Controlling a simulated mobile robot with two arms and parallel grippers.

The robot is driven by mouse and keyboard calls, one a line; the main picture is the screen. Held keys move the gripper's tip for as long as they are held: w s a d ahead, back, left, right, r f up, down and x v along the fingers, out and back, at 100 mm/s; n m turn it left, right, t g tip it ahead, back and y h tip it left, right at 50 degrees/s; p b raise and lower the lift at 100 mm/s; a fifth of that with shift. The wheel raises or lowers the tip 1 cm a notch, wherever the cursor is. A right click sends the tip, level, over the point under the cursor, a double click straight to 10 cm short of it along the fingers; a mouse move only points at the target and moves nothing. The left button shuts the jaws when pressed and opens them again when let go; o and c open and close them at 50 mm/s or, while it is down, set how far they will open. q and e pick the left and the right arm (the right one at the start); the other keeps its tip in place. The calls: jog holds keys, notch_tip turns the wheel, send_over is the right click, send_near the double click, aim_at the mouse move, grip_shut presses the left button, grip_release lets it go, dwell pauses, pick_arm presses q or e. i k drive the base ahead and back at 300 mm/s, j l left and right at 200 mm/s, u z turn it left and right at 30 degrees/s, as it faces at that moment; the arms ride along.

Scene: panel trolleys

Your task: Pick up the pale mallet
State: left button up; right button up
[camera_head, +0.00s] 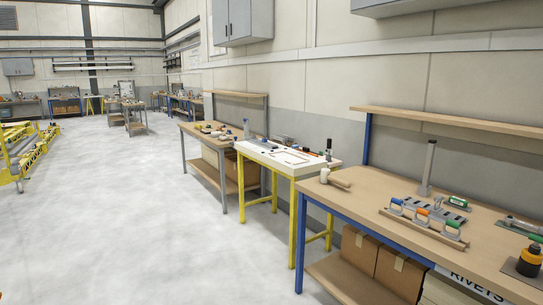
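A pale mallet (335,179) lies on the near left corner of the wooden-topped workbench (372,192) at the right. Its light head is at the left end, close to the bench edge, and its wooden handle points right. Neither of my grippers shows in the head view, so their state cannot be seen.
The workbench also holds a rack with several coloured-handled tools (427,220), a grey upright post (428,165) and a black-and-orange tool (529,260). A white-topped table with yellow legs (272,158) stands just beyond. Open grey floor (150,220) lies to the left.

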aim_at(325, 176)
jog(key=i, duration=1.05)
jog(key=i+l, duration=0.15)
jog(key=i, duration=1.95)
jog(key=u, duration=0.05)
